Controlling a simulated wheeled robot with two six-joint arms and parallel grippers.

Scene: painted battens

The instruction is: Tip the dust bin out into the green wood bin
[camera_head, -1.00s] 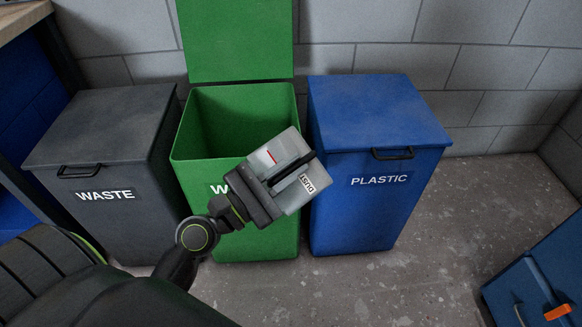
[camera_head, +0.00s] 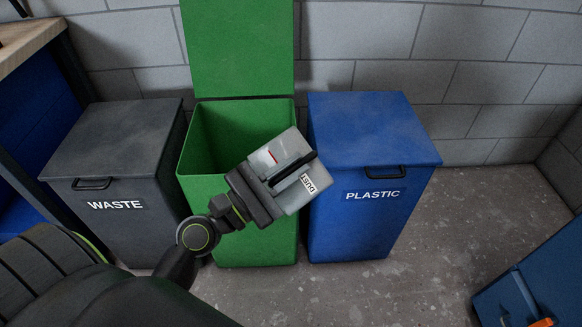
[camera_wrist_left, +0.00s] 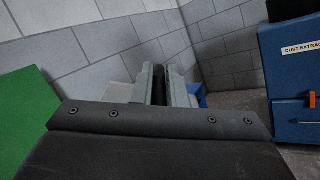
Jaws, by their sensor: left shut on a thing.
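The dust bin (camera_head: 291,165) is a small light grey box with a dark handle and a DUST label. My left gripper (camera_head: 276,184) is shut on its handle and holds it tilted in front of the green wood bin's right front edge. The green wood bin (camera_head: 262,247) stands against the wall with its lid (camera_head: 238,45) raised; part of its label is hidden behind my gripper. In the left wrist view, the dust bin (camera_wrist_left: 120,92) shows beyond the gripper body, and green (camera_wrist_left: 28,112) fills the left side. The right gripper is not in view.
A closed grey WASTE bin (camera_head: 115,222) stands left of the green bin, and a closed blue PLASTIC bin (camera_head: 360,220) right of it. A workbench (camera_head: 25,45) is at far left. A blue dust extractor (camera_wrist_left: 300,75) is at right. Floor between is clear.

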